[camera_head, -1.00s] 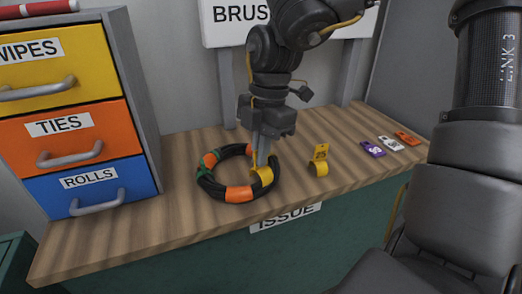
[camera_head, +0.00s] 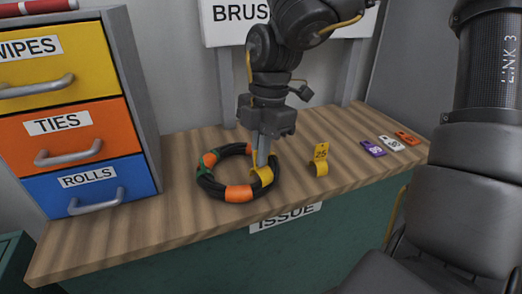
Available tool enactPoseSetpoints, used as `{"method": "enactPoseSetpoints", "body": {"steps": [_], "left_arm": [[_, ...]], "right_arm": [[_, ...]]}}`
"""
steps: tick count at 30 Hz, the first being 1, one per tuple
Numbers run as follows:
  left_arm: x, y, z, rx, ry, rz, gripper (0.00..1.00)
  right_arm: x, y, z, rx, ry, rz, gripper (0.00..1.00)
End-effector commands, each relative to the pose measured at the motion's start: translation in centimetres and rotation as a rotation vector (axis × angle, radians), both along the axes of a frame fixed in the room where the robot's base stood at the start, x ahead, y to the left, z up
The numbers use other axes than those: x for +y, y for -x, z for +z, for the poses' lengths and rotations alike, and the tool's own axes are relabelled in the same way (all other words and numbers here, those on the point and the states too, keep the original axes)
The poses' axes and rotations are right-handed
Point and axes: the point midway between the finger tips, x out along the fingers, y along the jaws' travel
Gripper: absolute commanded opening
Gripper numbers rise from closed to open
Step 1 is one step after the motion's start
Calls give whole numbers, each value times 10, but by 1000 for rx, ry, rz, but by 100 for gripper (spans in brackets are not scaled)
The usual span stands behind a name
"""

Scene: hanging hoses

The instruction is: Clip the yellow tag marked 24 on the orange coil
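A black coil (camera_head: 214,187) with orange and green bands lies on the wooden bench. A yellow tag (camera_head: 262,178) sits around the coil's right front side; its marking is hidden from me. My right gripper (camera_head: 263,160) points down from above, its fingertips at the top of this tag and inside the coil's near right rim. The fingers overlap from this side, so I cannot tell whether they are open or shut. A second yellow tag (camera_head: 321,158), its number reading like 25, stands upright on the bench right of the coil. My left gripper is not in view.
Purple (camera_head: 373,148), white (camera_head: 391,143) and orange (camera_head: 407,138) tags lie at the bench's right. A drawer cabinet (camera_head: 150,110) labelled WIPES, TIES and ROLLS stands left. The bench (camera_head: 150,225) is bare at the front left.

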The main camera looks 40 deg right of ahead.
Motion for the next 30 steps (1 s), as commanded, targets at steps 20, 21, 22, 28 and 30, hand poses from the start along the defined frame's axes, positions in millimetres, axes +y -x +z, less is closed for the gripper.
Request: {"method": "enactPoseSetpoints", "body": {"steps": [20, 21, 22, 28, 30], "left_arm": [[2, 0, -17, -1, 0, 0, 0], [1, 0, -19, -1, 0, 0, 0], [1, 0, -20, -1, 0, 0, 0], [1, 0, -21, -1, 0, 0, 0], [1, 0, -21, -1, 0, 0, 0]], "right_arm": [[0, 0, -18, 0, 0, 0, 0], [0, 0, -20, 0, 0, 0, 0], [0, 0, -21, 0, 0, 0, 0], [0, 0, -23, 0, 0, 0, 0], [0, 0, -22, 0, 0, 0, 0]]}}
